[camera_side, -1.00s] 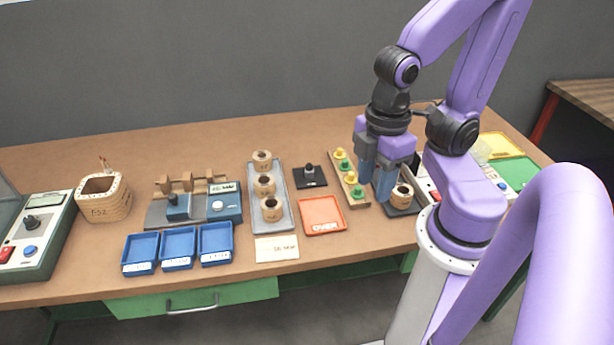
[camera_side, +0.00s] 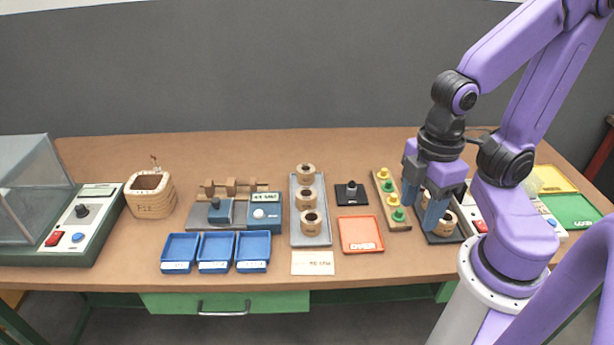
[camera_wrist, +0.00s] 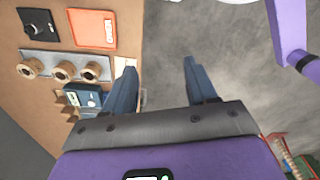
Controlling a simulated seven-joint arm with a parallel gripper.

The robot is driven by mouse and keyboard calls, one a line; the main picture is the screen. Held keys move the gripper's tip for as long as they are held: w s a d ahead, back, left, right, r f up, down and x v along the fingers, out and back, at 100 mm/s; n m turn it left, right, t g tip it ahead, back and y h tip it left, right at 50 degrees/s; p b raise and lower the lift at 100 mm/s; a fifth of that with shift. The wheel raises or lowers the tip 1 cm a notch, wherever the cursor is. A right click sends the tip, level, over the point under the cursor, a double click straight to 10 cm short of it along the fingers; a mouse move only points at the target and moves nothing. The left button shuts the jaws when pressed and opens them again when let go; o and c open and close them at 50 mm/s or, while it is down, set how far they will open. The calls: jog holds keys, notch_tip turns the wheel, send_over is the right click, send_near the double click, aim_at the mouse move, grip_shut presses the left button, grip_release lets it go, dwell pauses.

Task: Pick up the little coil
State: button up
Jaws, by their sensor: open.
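Three small wooden coils stand in a row on a grey tray (camera_side: 296,232) in the side view: a far one (camera_side: 306,170), a middle one (camera_side: 307,199) and a near one (camera_side: 311,222). They also show at the left of the wrist view (camera_wrist: 63,72). Another small coil (camera_side: 447,226) sits on a dark plate at the right, partly hidden by my gripper (camera_side: 424,212). I cannot tell which is the little coil. My gripper is open and empty between its fingers (camera_wrist: 160,72).
An orange tray (camera_side: 361,234), a black plate with a post (camera_side: 351,194) and a board of yellow and green pegs (camera_side: 392,203) lie between the coil row and my gripper. Three blue trays (camera_side: 217,252) and a winding device (camera_side: 234,212) are left. Free table lies behind.

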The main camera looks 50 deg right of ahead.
jog(key=o, duration=0.5)
jog(key=w+a+r+m, duration=0.1)
jog(key=w+a+m, duration=0.2)
jog(key=w+m, duration=0.65)
jog(key=m+h, duration=0.2)
jog(key=m, duration=1.5)
send_over(306, 175)
jog(key=w, duration=0.2)
notch_tip(306, 175, down, 7)
jog(key=f, duration=0.3)
jog(key=d+f, duration=0.1)
jog(key=f, duration=0.7)
jog(key=shift+d, duration=0.4)
jog(key=shift+n, duration=0.25)
jog(key=shift+d+f, duration=0.1)
jog(key=shift+f, duration=2.65)
